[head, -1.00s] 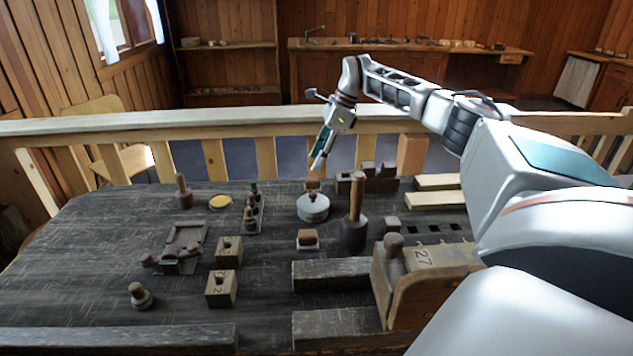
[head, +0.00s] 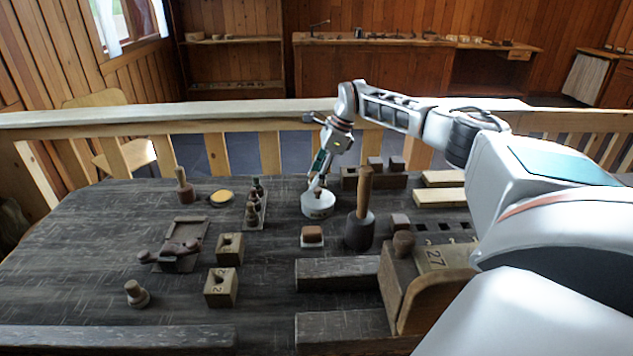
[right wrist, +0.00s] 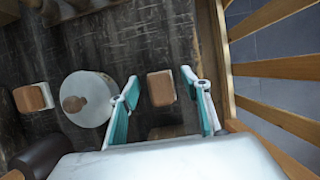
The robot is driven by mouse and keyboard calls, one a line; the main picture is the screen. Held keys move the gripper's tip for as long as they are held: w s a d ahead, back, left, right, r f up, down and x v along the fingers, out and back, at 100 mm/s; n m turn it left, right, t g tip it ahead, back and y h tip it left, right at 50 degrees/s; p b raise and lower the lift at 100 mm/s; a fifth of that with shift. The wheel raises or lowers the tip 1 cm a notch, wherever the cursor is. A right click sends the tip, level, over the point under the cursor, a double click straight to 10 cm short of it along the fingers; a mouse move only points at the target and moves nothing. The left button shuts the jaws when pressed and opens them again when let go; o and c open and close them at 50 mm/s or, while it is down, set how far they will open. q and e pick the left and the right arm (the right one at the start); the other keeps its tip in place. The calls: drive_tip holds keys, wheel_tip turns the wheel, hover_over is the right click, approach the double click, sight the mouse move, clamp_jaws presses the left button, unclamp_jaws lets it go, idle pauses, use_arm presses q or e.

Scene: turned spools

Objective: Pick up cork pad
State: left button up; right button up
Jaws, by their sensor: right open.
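A small brown block (right wrist: 161,88), which looks like the cork pad, lies on the dark table in the right wrist view. My right gripper (right wrist: 160,103) is open, with one teal-padded finger on each side of the block in that picture; I cannot tell whether they touch it. In the head view my right gripper (head: 316,187) points down at the grey round tin (head: 318,205), and the block behind is hidden. A similar brown block with a white base (head: 312,236) stands nearer, and also shows in the right wrist view (right wrist: 33,97). My left gripper is out of view.
The knobbed tin (right wrist: 87,98) stands close beside one finger. A mallet (head: 361,222) stands upright to the right, and dark blocks (head: 375,178) lie behind it. A wooden railing (head: 215,152) runs along the far edge. The table's left side has free room.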

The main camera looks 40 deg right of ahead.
sight(316, 173)
drive_tip(key=shift+r, duration=0.1)
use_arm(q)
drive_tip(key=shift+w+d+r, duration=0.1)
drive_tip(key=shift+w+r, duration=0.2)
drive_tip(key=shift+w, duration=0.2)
use_arm(e)
drive_tip(key=c, duration=1.1)
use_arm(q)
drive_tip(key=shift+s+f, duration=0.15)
use_arm(e)
drive_tip(key=shift+r, duration=0.1)
drive_tip(key=shift+r, duration=0.6)
use_arm(q)
drive_tip(key=p, duration=0.1)
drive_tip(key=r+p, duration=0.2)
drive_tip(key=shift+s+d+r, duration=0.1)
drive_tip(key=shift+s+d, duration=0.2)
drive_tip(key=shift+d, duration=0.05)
use_arm(e)
wheel_tip(316, 173, up, 19)
drive_tip(key=shift+f, duration=0.2)
drive_tip(key=shift+o, duration=0.7)
drive_tip(key=shift+c, duration=0.6)
